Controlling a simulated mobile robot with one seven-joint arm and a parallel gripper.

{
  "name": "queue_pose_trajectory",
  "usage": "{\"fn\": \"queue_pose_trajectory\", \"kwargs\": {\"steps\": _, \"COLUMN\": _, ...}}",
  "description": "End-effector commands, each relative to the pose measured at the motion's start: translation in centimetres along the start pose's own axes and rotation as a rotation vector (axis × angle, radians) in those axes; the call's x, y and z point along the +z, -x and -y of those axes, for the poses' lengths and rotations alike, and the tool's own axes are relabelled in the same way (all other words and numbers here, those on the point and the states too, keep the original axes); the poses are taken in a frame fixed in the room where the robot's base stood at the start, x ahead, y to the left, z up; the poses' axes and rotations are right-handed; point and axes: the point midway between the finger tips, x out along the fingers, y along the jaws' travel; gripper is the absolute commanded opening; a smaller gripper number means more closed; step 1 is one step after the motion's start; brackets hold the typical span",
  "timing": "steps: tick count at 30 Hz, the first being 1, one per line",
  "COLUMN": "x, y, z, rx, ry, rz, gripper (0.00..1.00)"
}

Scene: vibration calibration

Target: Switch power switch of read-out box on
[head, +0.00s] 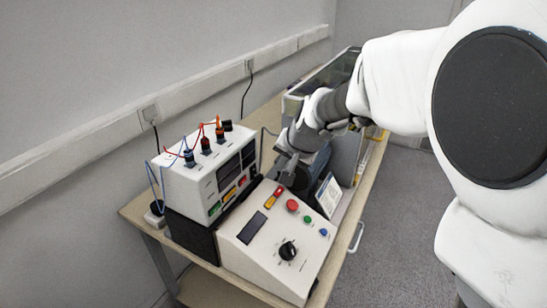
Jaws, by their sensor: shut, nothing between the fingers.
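A white box with dark display windows and coloured buttons (212,181) stands at the left on a black base. Red, blue and dark plugs with cables sit on its top. In front of it is a white sloped console (270,262) with a small dark display, a red and orange rocker-like part (273,197), a red button, smaller blue and green buttons and a black knob (288,250). I cannot tell which of them is the read-out box. My gripper (287,176) is shut and empty, pointing down behind the console's far edge, right of the display box. Its fingertips are small and dark here.
Both boxes stand on a wooden bench (345,235) along the wall. A small tilted screen (328,194) stands right of the console. A glass-sided case (322,82) is at the bench's far end. The floor at right is clear; my arm covers the upper right.

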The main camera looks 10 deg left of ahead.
Motion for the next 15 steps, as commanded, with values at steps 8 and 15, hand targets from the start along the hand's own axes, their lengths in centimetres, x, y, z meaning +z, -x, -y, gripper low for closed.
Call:
{"fn": "queue_pose_trajectory", "kwargs": {"steps": 8, "x": 0.0, "y": -0.5, "z": 0.0, "rx": 0.001, "ry": -0.001, "rz": 0.001, "gripper": 0.00}}
{"fn": "queue_pose_trajectory", "kwargs": {"steps": 15, "x": 0.1, "y": -4.1, "z": -0.2, "rx": 0.003, "ry": -0.001, "rz": 0.002, "gripper": 0.00}}
